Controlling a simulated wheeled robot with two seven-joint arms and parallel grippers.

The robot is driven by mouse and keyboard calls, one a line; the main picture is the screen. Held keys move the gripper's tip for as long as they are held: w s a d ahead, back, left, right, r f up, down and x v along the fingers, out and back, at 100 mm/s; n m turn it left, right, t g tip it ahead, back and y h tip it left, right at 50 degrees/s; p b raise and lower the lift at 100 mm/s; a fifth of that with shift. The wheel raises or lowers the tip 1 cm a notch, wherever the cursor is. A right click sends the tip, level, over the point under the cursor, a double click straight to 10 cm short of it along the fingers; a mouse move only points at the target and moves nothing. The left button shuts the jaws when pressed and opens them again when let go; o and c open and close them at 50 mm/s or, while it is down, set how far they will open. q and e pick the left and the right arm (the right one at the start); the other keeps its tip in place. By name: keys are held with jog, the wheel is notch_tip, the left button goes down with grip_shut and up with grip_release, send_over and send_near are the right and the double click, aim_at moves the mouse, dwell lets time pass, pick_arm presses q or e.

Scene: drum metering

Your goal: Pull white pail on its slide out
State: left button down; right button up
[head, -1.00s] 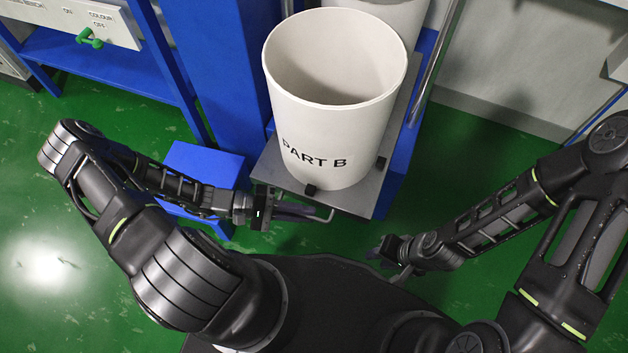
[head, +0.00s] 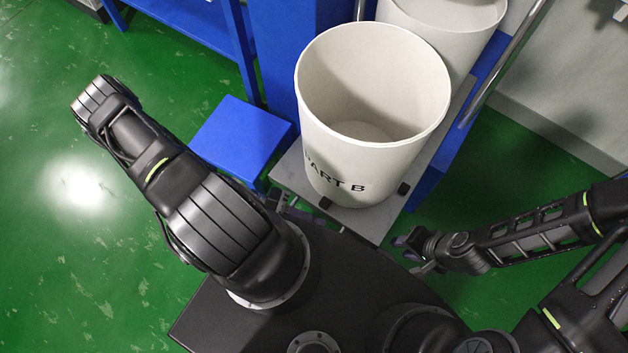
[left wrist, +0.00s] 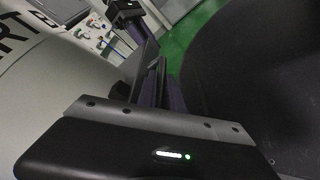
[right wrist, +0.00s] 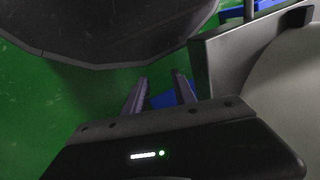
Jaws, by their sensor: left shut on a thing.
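The white pail (head: 345,165), marked PART B, stands upright and open on a grey slide plate (head: 292,170) with small black stops at its front. Part of the pail also shows at the left of the left wrist view (left wrist: 30,75). My left gripper (left wrist: 155,70) is shut on the slide's handle in front of the plate; in the head view my arm and body largely hide it. The grip itself is hard to make out. My right gripper (head: 411,254) is open and empty, low beside the plate's front right corner; its parted fingers show in the right wrist view (right wrist: 158,85).
A second white pail (head: 455,35) stands behind the first. A blue box (head: 240,135) is left of the plate, beside a blue column (head: 290,40). A metal rail (head: 505,65) runs along the right. Green floor (head: 60,270) is clear at the left.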

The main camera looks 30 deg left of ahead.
pick_arm(q)
jog(key=c, duration=1.8)
grip_release()
jog(key=shift+s, duration=0.3)
jog(key=shift+o, duration=0.2)
jog(key=shift+a, duration=0.15)
jog(key=v, duration=0.7)
jog(key=shift+a, duration=0.3)
jog(key=shift+s, duration=0.2)
